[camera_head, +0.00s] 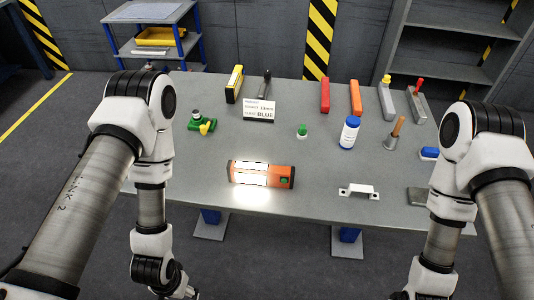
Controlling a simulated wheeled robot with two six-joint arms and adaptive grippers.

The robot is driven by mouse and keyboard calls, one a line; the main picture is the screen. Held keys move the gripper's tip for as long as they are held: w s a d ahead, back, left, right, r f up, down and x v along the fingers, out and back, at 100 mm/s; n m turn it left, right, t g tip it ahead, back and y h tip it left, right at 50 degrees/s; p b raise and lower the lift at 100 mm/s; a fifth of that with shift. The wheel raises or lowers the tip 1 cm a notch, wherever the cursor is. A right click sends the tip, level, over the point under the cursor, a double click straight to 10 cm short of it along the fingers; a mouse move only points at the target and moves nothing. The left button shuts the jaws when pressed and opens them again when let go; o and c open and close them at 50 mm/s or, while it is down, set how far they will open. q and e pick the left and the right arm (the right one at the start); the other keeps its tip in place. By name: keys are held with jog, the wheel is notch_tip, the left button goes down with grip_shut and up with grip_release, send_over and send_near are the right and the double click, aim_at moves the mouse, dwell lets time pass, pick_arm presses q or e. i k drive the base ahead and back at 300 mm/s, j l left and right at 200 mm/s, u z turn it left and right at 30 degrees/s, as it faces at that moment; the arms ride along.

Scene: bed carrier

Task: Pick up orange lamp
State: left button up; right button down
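The orange lamp (279,177) lies on its side near the front edge of the grey table, left of the table's middle. My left arm comes in at the left and bends down in front of the table. My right arm does the same at the right. Nothing touches the lamp.
Around the lamp on the table (270,130) stand a green-and-yellow part (203,124), a sign (259,110), a green-capped item (302,131), a blue-and-white bottle (349,133) and a white handle (358,191). Several upright blocks line the back. Shelves stand behind. The table around the lamp is clear.

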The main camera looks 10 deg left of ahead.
aim_at(247, 172)
jog(key=i+j, duration=0.15)
jog(key=j, duration=0.15)
jog(key=i+j, duration=0.15)
jog(key=j, duration=0.2)
jog(key=i+j, duration=0.35)
jog(key=j, duration=0.3)
